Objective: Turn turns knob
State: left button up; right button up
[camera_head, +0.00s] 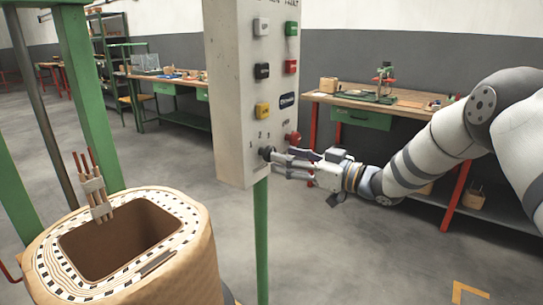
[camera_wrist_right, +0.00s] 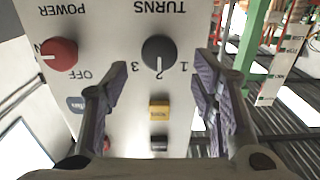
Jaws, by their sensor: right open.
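The turns knob (camera_wrist_right: 159,53) is dark and round, on the grey panel under the upside-down word TURNS in the right wrist view. Its white mark points to the 2, between 1 and 3. In the head view the knob (camera_head: 266,153) is at the lower part of the panel (camera_head: 229,140). My right gripper (camera_head: 279,162) is open, with its fingertips close to the knob. In the right wrist view its two fingers (camera_wrist_right: 163,72) stand apart, one on each side of the knob's column. Whether they touch it is not clear. My left gripper is not in view.
The red POWER knob (camera_wrist_right: 60,53) sits beside the turns knob. A yellow button (camera_wrist_right: 159,109) and several other buttons are on the panel. A coil (camera_head: 183,262) with a striped rim stands at lower left. A workbench (camera_head: 340,103) stands behind my right arm.

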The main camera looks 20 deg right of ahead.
aim_at(266, 153)
jog(key=x, duration=0.4)
jog(key=shift+w+a, duration=0.1)
jog(key=shift+a, duration=0.05)
jog(key=c, duration=1.1)
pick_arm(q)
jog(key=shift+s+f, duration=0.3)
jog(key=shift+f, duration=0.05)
pick_arm(e)
jog(key=shift+c, duration=0.2)
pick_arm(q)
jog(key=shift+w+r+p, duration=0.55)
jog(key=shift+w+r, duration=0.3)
pick_arm(e)
jog(key=shift+a+f+n, duration=0.1)
jog(key=shift+f+n, duration=0.05)
jog(key=shift+n, duration=4.25)
